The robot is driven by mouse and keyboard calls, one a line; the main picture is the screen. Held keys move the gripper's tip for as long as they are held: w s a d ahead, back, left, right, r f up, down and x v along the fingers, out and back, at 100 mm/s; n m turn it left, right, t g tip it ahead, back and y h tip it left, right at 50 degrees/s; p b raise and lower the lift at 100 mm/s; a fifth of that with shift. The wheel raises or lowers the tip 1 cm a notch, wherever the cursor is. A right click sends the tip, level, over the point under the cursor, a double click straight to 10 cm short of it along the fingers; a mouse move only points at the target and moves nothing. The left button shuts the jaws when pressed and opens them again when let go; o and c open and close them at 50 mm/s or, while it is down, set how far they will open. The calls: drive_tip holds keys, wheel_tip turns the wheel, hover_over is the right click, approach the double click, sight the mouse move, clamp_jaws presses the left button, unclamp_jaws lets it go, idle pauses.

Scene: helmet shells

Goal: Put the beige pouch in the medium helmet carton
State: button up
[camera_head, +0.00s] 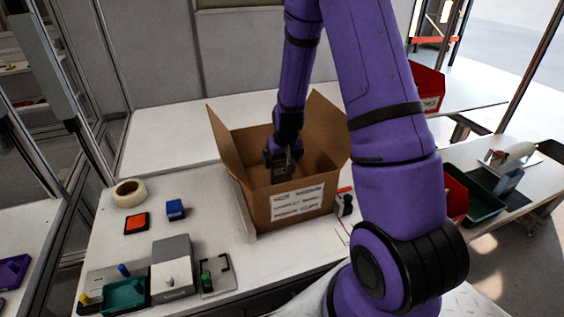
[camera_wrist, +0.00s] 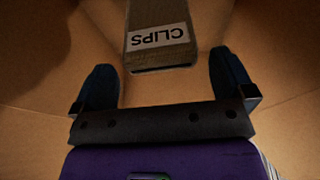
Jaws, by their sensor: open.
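The medium helmet carton (camera_head: 287,205) is an open cardboard box with raised flaps and a white label on its front; its tan walls also surround the wrist view (camera_wrist: 50,50). My gripper (camera_head: 287,163) reaches down inside the carton. In the wrist view, its two dark fingers are spread wide (camera_wrist: 163,68), with nothing gripped. A beige-brown item with a white "CLIPS" label, which looks like the beige pouch (camera_wrist: 158,52), lies inside the carton just ahead of the fingers, apart from both. I cannot make out the pouch in the head view.
On the white bench left of the carton are a tape roll (camera_head: 130,193), an orange-topped block (camera_head: 137,222), a blue block (camera_head: 175,209) and a grey device (camera_head: 172,267). Red bins (camera_head: 427,87) and a green tray (camera_head: 484,200) stand right. The carton's upright flaps surround my wrist.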

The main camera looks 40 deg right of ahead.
drive_tip(key=s+a+r, duration=0.3)
drive_tip(key=s+r, duration=0.1)
drive_tip(key=r, duration=0.5)
drive_tip(key=s+a+r+n+t, duration=0.1)
drive_tip(key=s+a+r, duration=0.15)
drive_tip(key=r, duration=0.55)
drive_tip(key=s+a+r, duration=0.3)
drive_tip(key=s+r, duration=0.2)
drive_tip(key=r, duration=0.4)
drive_tip(key=s+a+r+n, duration=0.1)
drive_tip(key=s+r, duration=0.3)
drive_tip(key=s, duration=0.4)
drive_tip(key=s+a+r+n+t, duration=0.1)
drive_tip(key=s+a+r, duration=0.3)
drive_tip(key=s, duration=0.4)
drive_tip(key=shift+s+r+y, duration=0.15)
drive_tip(key=shift+r+y, duration=0.15)
drive_tip(key=shift+y, duration=0.1)
drive_tip(key=shift+c, duration=0.2)
